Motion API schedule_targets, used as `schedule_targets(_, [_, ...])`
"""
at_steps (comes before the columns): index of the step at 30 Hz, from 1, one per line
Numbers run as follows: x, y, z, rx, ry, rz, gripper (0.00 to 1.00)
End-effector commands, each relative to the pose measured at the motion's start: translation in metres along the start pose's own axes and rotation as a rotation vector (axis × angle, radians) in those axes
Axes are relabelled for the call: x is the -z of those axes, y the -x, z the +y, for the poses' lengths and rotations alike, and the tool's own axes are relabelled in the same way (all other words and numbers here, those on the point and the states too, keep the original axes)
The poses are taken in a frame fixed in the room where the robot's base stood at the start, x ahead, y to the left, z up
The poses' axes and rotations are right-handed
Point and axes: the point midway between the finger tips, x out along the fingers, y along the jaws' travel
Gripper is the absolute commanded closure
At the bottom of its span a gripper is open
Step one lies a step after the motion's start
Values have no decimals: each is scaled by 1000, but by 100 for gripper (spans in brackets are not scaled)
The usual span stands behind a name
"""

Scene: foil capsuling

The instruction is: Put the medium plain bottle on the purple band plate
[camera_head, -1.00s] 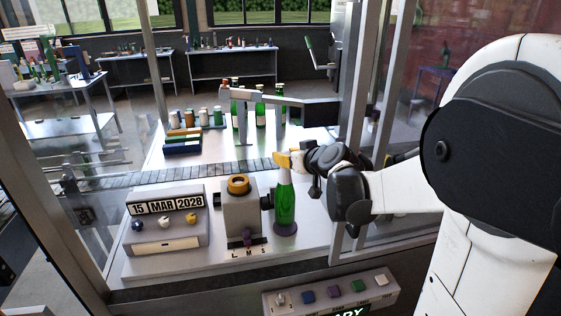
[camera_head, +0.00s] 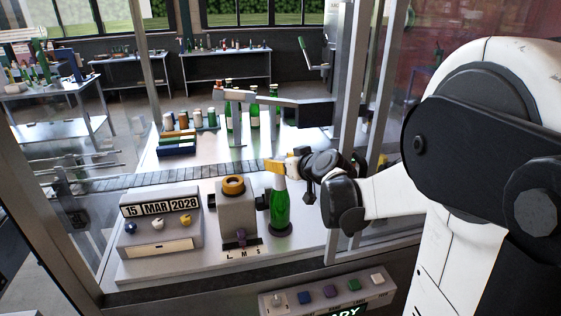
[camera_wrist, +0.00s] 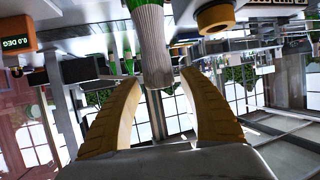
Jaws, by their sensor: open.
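A green bottle (camera_head: 279,208) with a pale neck sleeve stands upright on a small round plate (camera_head: 281,231), right beside the grey machine. The plate looks dark now, and I cannot make out a purple band on it. My gripper (camera_head: 271,164), with yellow fingers, is at the bottle's top. In the wrist view, which is upside down, the pale ribbed neck (camera_wrist: 154,50) lies between the spread fingers of my gripper (camera_wrist: 155,80). Gaps show on both sides of the neck. Several other green bottles (camera_head: 255,112) stand behind the conveyor.
The grey machine (camera_head: 238,213) has a yellow ring on top and a purple knob over L M S marks. A date box (camera_head: 160,223) stands to its left. A button panel (camera_head: 330,294) is in front. Frame posts (camera_head: 345,130) stand close to my arm.

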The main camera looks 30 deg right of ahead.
Motion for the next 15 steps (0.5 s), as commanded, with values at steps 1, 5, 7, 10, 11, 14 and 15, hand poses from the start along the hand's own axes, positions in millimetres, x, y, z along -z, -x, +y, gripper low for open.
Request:
schedule_targets(1, [2, 5, 0, -1, 0, 0, 50])
schedule_targets(5, [2, 28, 1, -3, -1, 0, 50])
schedule_targets(7, [3, 45, 1, -2, -2, 0, 50])
schedule_targets(10, [3, 68, 1, -3, -2, 0, 50])
schedule_targets(11, [3, 75, 1, -3, -2, 0, 50])
schedule_targets(14, [2, 95, 0, -2, -2, 0, 50])
schedule_targets(15, [2, 101, 1, -3, -2, 0, 50])
